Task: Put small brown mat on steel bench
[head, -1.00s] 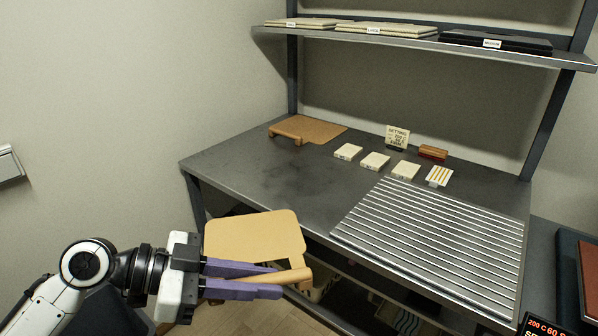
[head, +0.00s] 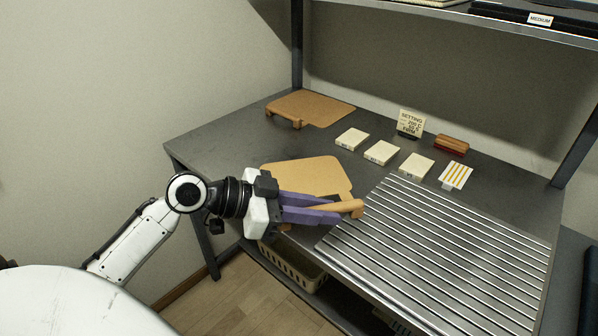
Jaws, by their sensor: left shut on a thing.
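My left gripper (head: 322,209) is shut on the wooden bar handle of a small brown mat (head: 300,177), a flat tan sheet with rounded corners. The mat is over the front left part of the steel bench (head: 222,143), lying roughly level. I cannot tell whether it touches the bench top. The gripper's purple fingers hide part of the mat's near edge. A second brown mat (head: 318,108) with a similar handle lies at the back left of the bench. My right gripper is not in view.
A ribbed metal rack (head: 440,250) covers the bench's front right. Several pale blocks (head: 382,152), a setting sign (head: 411,123) and a red-brown block (head: 452,145) stand behind it. A shelf (head: 480,18) hangs above. A basket (head: 290,265) sits below the bench.

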